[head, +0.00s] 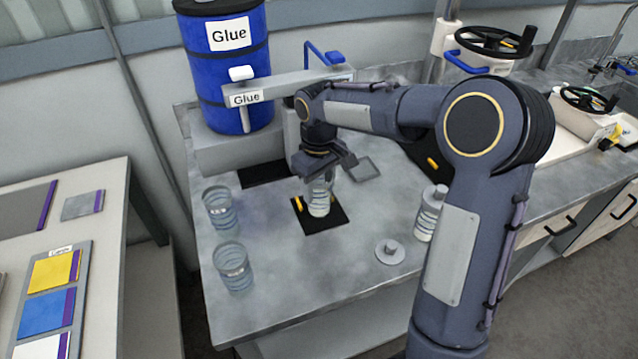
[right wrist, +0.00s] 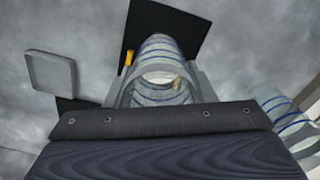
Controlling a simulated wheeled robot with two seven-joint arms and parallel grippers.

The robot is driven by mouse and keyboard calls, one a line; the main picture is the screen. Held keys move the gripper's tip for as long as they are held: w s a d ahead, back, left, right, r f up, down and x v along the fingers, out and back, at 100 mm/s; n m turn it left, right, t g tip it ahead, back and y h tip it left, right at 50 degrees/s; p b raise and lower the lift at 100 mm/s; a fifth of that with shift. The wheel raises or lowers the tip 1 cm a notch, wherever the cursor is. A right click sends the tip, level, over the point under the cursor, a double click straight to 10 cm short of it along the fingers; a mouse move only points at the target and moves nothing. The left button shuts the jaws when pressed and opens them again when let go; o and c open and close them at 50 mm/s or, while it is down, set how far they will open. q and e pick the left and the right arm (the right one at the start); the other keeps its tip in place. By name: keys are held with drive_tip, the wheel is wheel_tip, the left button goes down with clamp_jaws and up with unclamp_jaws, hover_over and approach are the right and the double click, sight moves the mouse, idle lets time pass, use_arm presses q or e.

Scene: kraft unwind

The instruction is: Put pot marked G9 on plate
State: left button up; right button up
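A clear pot with blue bands (head: 319,199) stands upright on or just over a black square mat (head: 337,222); I cannot read a G9 mark on it. My right gripper (head: 319,178) is above it, pointing down, with its fingers around the pot. In the right wrist view the pot (right wrist: 163,50) sits between both fingers, which appear to touch its sides. Two similar pots, one at the left (head: 220,208) and one nearer (head: 233,268), stand on the table. My left gripper is not in view.
A blue glue drum (head: 228,75) with a dispenser arm stands at the back. A capped bottle (head: 428,215) and a round grey lid with a knob (head: 390,251) are at the right. A yellow piece (head: 298,203) lies beside the pot. The front of the table is clear.

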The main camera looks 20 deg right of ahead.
drive_tip(key=o, duration=0.5)
drive_tip(key=shift+c, duration=0.2)
wheel_tip(320, 180, up, 12)
drive_tip(key=s+d+r+m+t+y, duration=0.1)
drive_tip(key=s, duration=0.7)
drive_tip(key=s+a+f+m+t+y, duration=0.1)
drive_tip(key=s+f, duration=0.3)
drive_tip(key=s, duration=0.4)
drive_tip(key=s+a+f+m+t+y, duration=0.1)
drive_tip(key=s+a+f+m+t, duration=0.2)
drive_tip(key=s, duration=0.6)
drive_tip(key=shift+f+m+t+y+p, duration=0.3)
drive_tip(key=shift+f+y+p, duration=0.1)
drive_tip(key=shift+f, duration=0.4)
drive_tip(key=shift+s, duration=0.1)
